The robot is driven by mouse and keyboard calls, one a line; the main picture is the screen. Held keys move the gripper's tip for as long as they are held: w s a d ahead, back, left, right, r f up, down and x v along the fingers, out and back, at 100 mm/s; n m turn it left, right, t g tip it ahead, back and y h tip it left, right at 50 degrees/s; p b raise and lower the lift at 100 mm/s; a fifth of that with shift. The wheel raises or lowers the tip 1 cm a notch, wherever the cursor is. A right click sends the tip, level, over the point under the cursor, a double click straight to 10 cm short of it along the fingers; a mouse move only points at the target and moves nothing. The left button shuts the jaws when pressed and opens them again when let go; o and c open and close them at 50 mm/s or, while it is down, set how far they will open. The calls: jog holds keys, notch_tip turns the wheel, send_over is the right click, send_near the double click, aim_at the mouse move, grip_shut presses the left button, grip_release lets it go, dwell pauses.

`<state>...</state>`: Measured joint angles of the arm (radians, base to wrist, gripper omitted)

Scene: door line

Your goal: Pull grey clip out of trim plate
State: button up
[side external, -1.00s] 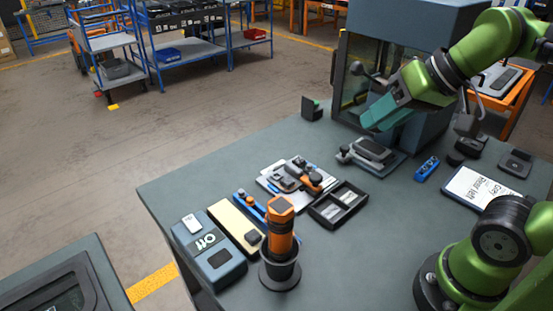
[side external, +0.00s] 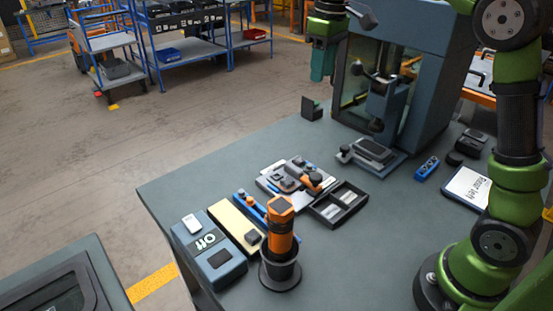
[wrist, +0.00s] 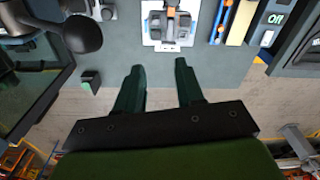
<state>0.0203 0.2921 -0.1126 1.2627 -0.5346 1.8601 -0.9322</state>
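A light grey trim plate (side external: 266,184) lies on the bench left of the middle, with several dark grey and orange parts on it. A grey clip (side external: 284,183) appears to be among them, but it is too small to tell apart surely. The plate also shows at the top of the wrist view (wrist: 165,44), with grey parts on it. My gripper (side external: 322,68) hangs high, beyond the bench's far edge and away from the plate. In the wrist view my gripper (wrist: 159,65) is open, its two dark green fingers wide apart with nothing between them.
A blue-grey press (side external: 438,75) stands behind the plate, close to my arm. An orange-handled tool (side external: 281,225) stands upright in a dark cup in front. A black divided tray (side external: 338,205) lies right of the plate. A small dark block (side external: 312,108) stands near the far edge.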

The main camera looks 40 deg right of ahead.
notch_tip(320, 180, down, 2)
jog(key=w, duration=0.2)
send_over(310, 165)
notch_tip(310, 165, down, 8)
jog(key=shift+n+g, duration=0.3)
notch_tip(310, 165, down, 17)
jog(key=shift+w+f, duration=0.1)
jog(key=shift+f, duration=0.05)
grip_shut()
dwell(0.3)
dwell(0.4)
dwell(0.4)
